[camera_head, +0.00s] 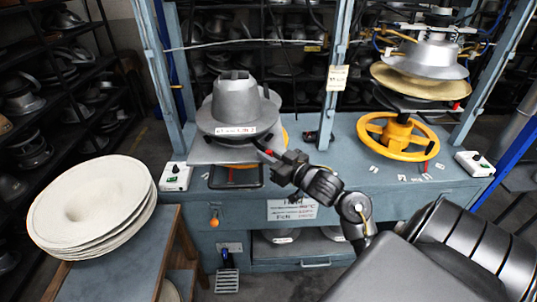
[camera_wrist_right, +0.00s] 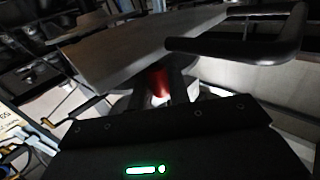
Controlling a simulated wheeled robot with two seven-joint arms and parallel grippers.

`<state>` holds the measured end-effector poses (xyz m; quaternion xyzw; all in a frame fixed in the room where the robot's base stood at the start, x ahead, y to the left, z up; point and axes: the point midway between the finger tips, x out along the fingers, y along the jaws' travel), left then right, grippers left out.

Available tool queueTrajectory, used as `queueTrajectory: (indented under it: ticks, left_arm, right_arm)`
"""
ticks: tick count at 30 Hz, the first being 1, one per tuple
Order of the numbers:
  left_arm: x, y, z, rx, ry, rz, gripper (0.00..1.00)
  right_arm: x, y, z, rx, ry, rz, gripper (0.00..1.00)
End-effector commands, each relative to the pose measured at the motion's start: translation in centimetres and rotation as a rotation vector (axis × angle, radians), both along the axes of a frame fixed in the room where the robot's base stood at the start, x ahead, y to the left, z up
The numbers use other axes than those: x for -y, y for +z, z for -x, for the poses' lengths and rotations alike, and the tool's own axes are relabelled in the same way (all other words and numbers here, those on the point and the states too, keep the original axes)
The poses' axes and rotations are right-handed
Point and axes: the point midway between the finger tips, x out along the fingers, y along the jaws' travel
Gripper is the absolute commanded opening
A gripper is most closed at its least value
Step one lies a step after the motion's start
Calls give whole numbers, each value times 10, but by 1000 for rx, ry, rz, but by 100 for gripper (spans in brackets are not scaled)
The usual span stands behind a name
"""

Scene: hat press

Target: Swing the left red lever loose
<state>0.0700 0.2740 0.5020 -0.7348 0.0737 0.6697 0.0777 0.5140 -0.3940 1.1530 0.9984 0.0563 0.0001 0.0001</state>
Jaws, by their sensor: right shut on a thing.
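The left red lever shows as a small red end (camera_head: 267,152) at the front right of the left press, below the grey hat mould (camera_head: 234,103). My right gripper (camera_head: 273,156) reaches it from the right and is shut on it. In the right wrist view the red lever (camera_wrist_right: 160,82) sits between my two dark fingers (camera_wrist_right: 162,92), which hide part of it. The lever's pivot is hidden. My left gripper is not in view.
A stack of pale felt hats (camera_head: 92,205) lies on the side table (camera_head: 115,265) at left. The right press has a yellow handwheel (camera_head: 397,135). A control box (camera_head: 175,177) stands on the blue bench (camera_head: 360,185). A dark bar handle (camera_wrist_right: 240,48) is close to my right gripper.

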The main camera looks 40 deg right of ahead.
Motion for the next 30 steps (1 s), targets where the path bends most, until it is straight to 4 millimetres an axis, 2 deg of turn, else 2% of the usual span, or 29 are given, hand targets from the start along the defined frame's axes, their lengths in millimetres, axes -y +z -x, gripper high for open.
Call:
queueTrajectory:
  ticks: [5, 12, 17, 23, 30]
  left_arm:
    - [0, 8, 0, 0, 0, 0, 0]
    - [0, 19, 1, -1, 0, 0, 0]
    - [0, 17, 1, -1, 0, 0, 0]
    - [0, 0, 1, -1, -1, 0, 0]
    - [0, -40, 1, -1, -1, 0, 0]
  right_arm:
    - [3, 2, 0, -4, 62, 4, 0]
    - [11, 2, 0, -6, 236, 5, 0]
    - [17, 0, -1, -5, 386, 5, 0]
    - [25, -4, -4, -4, 574, 5, 0]
    - [32, -7, -9, 0, 795, 6, 0]
